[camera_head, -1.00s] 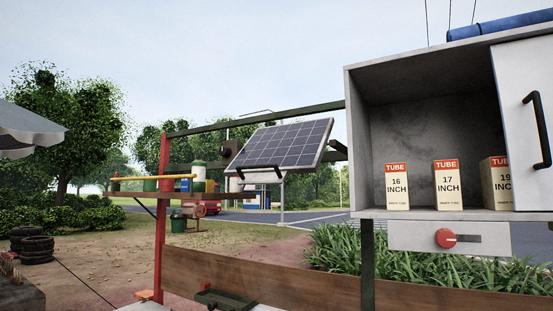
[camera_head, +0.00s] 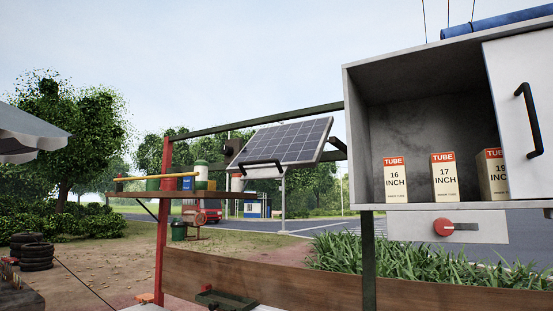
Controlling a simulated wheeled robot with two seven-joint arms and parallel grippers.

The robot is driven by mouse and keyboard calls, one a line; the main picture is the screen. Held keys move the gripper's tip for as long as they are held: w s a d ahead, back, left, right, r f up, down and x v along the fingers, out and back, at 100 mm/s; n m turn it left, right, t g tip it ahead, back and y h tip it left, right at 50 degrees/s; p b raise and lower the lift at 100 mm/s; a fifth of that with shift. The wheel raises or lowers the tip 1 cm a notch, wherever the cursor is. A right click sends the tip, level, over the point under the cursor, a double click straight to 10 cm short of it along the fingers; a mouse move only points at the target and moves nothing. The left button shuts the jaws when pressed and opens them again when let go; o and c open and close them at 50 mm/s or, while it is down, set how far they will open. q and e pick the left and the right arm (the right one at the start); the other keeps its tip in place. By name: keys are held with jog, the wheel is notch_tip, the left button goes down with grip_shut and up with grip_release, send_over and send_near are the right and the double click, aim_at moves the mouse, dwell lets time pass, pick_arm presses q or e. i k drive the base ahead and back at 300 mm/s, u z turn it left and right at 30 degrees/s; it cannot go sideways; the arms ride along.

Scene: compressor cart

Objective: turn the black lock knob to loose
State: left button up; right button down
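A dark, roundish knob-like part (camera_head: 232,148) sits on the green rail just left of the tilted solar panel (camera_head: 285,142). It is small, and I cannot tell whether it is the black lock knob or which way it is set. The panel has a black handle (camera_head: 261,165) along its lower left edge. Neither of my grippers shows in the view.
At right a grey cabinet (camera_head: 355,140) holds tube boxes (camera_head: 443,180) behind a part-open white door (camera_head: 510,110). Below it is a red knob (camera_head: 444,227) with a dark pointer. A wooden board (camera_head: 300,283) crosses the front, with a green tray (camera_head: 225,300) at its left.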

aim_at(227, 150)
jog(key=z, duration=0.1)
jog(key=k, duration=0.5)
jog(key=u, duration=0.65)
jog(key=i, duration=1.25)
jog(key=z, duration=0.85)
